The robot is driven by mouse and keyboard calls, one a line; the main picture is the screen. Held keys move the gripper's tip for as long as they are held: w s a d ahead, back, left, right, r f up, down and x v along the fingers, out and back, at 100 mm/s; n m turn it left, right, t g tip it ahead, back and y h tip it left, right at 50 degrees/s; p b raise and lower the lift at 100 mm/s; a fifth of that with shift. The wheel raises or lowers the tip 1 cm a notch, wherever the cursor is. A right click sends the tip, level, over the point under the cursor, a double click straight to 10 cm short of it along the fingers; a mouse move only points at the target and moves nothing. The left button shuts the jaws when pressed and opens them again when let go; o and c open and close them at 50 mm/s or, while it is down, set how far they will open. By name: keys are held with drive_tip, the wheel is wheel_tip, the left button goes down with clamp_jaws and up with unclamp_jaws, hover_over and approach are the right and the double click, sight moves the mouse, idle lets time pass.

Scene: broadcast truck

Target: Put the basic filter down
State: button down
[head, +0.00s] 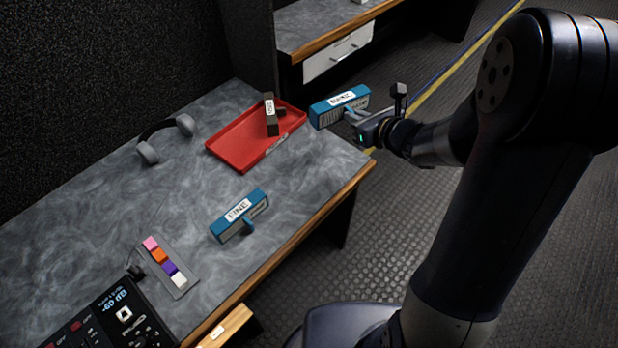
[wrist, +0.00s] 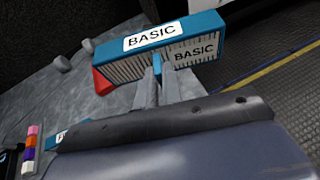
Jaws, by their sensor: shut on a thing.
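The basic filter (head: 339,107) is a blue block with a white label and a grey pleated side. My gripper (head: 357,119) is shut on it and holds it in the air, just right of the red tray and beyond the desk's right edge. In the wrist view the filter (wrist: 160,42) reads "BASIC" on two faces, and the gripper (wrist: 158,84) grips a blue tab on its near side. A similar blue filter labelled "FINE" (head: 239,214) lies on the desk.
A red tray (head: 232,148) with a dark labelled block (head: 270,115) in it sits at the desk's far right. Headphones (head: 165,135), a strip of coloured blocks (head: 166,262) and a control panel (head: 118,318) lie further left. The desk (head: 190,205) is bare between headphones and fine filter.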

drive_tip(key=a+f+n+b, duration=0.1)
drive_tip(key=a+f+b, duration=0.1)
drive_tip(key=f+b, duration=0.3)
drive_tip(key=a+f+n+g+y+b, duration=0.1)
drive_tip(key=a+f+b, duration=0.1)
drive_tip(key=f+b, duration=0.4)
drive_tip(key=s+a+f+g+y+b, duration=0.1)
drive_tip(key=a+f+b, duration=0.1)
drive_tip(key=f+b, duration=0.3)
drive_tip(key=shift+a+f+n, duration=0.2)
drive_tip(key=shift+f+n, duration=0.2)
drive_tip(key=shift+f, duration=0.65)
drive_tip(key=shift+f+b, duration=0.2)
drive_tip(key=shift+b, duration=0.3)
drive_tip(key=c, duration=1.6)
unclamp_jaws()
drive_tip(key=shift+o, duration=0.2)
drive_tip(key=shift+r, duration=0.1)
drive_tip(key=shift+r+p, duration=0.15)
drive_tip(key=shift+p, duration=0.15)
drive_tip(key=p+v, duration=0.1)
drive_tip(key=v, duration=1.1)
drive_tip(key=shift+w+d, duration=0.15)
